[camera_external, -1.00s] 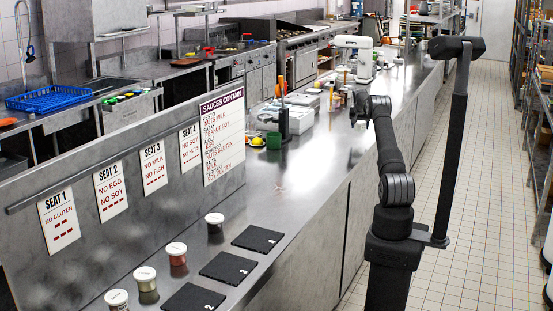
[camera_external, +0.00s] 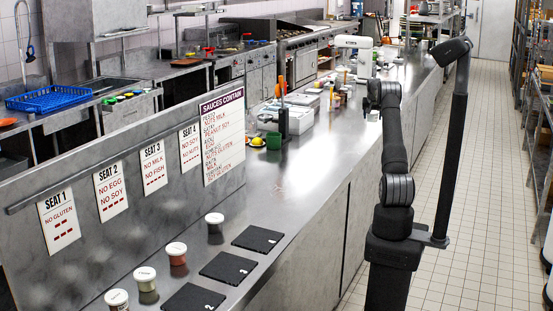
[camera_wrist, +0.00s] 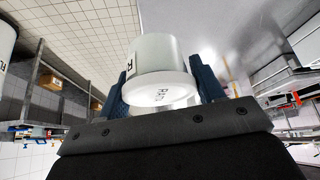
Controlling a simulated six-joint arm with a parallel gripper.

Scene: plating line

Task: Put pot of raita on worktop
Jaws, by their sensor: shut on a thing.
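In the wrist view, my gripper (camera_wrist: 160,92) is shut on a white pot of raita (camera_wrist: 160,60). In the external view, my arm reaches over the far part of the worktop (camera_external: 278,190); the gripper and the held pot are hidden there behind my arm.
Several lidded pots (camera_external: 145,277) stand along the near left of the worktop, beside numbered black mats (camera_external: 226,266). A green cup (camera_external: 273,141), white containers and a mixer (camera_external: 355,48) stand farther back. The worktop's middle is largely clear.

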